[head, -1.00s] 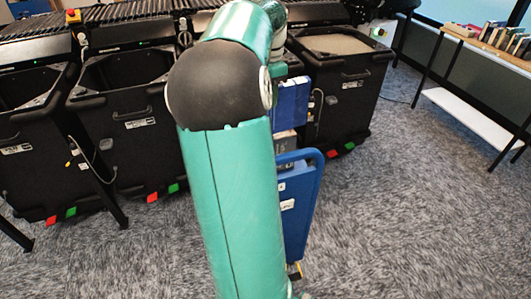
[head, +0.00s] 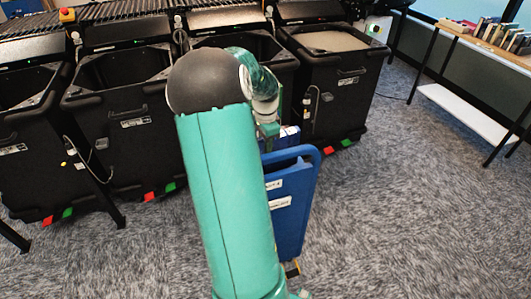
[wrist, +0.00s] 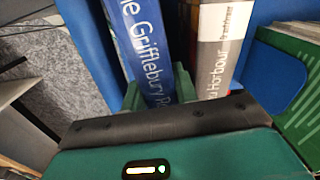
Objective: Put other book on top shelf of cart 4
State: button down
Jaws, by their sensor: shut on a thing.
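My gripper (wrist: 158,94) has its green fingers shut on a blue book (wrist: 142,38) with "Grifflebury" on its spine. In the head view my gripper (head: 268,130) is at the top of a blue cart (head: 292,218), and part of the blue book (head: 289,134) shows just behind the cart's near end. A grey, white and brown book (wrist: 217,45) with "Harbour" on its spine stands just right of the held book. My arm hides much of the cart, and the number on its label is too small to read surely. I cannot tell whether the held book touches the shelf.
Black sorter bins (head: 332,85) stand in a row behind the cart. A green book or folder (wrist: 295,90) is at the right of the wrist view. A table with several books (head: 480,38) is at the far right. The carpet right of the cart is clear.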

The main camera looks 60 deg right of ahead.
jog(key=shift+f, duration=2)
jog(key=shift+f, duration=0.1)
jog(key=c, duration=1.4)
grip_release()
jog(key=shift+f, duration=0.1)
jog(key=shift+o, duration=0.2)
notch_tip(320, 180, up, 12)
jog(key=shift+r, duration=0.2)
jog(key=shift+a, duration=0.1)
